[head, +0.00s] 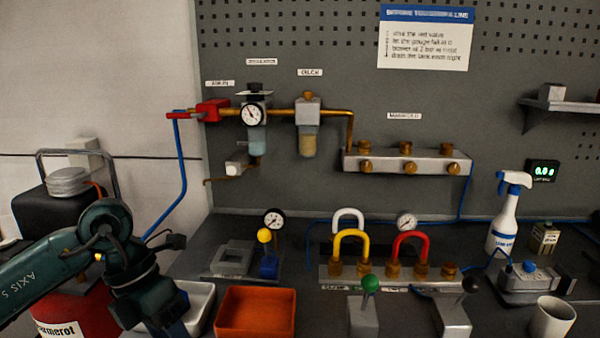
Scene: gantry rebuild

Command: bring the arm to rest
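My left arm comes in from the left edge, bends at a dark green joint and points down at the front left of the bench. Its wrist end, with my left gripper (168,325), is over the grey tray (204,300), left of the orange tray (256,312). The fingers are dark and run to the bottom edge of the picture, so I cannot make out whether they are open or shut, or whether they touch anything. My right arm and gripper do not show.
Behind stand a black tank (70,208) and a red cylinder (75,312). Levers with yellow (264,236), green (370,284) and black knobs, a fitting block (385,272), a spray bottle (503,222) and a white cup (553,318) occupy the bench. Pipework (405,162) hangs on the pegboard.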

